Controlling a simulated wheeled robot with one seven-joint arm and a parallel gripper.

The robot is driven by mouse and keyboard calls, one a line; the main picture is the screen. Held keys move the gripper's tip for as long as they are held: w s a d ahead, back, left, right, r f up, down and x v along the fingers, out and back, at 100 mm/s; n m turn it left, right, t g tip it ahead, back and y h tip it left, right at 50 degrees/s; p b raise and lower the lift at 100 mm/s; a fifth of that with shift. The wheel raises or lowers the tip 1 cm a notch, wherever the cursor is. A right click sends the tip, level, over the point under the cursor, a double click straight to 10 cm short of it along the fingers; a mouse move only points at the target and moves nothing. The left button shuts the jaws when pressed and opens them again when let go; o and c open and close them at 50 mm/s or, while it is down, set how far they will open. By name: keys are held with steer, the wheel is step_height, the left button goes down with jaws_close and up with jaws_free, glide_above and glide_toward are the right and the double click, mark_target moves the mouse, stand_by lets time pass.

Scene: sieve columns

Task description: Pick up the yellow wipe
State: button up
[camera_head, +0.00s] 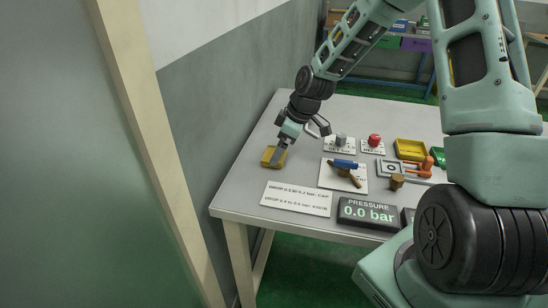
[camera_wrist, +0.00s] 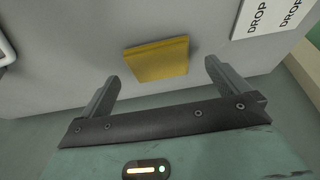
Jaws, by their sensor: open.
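The yellow wipe (camera_head: 268,158) lies flat on the left part of the grey table in the head view. In the wrist view the yellow wipe (camera_wrist: 157,59) is a flat rectangular piece beyond the fingertips, roughly centred between them. My gripper (camera_head: 279,150) is above the wipe in the head view and partly covers it. In the wrist view my gripper (camera_wrist: 162,70) has its two fingers wide apart with nothing between them. The exact gap between the fingers and the wipe cannot be told.
A white card with DROP text (camera_head: 296,198) and a pressure display (camera_head: 369,214) lie near the table's front edge. A wall runs along the table's left side.

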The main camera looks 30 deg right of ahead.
steer(key=shift+x, duration=1.35)
steer(key=c, duration=1.1)
steer(key=shift+r, duration=0.15)
step_height(320, 180, up, 10)
steer(key=shift+f, duration=0.1)
steer(key=shift+o, duration=1.3)
steer(key=shift+c, duration=0.4)
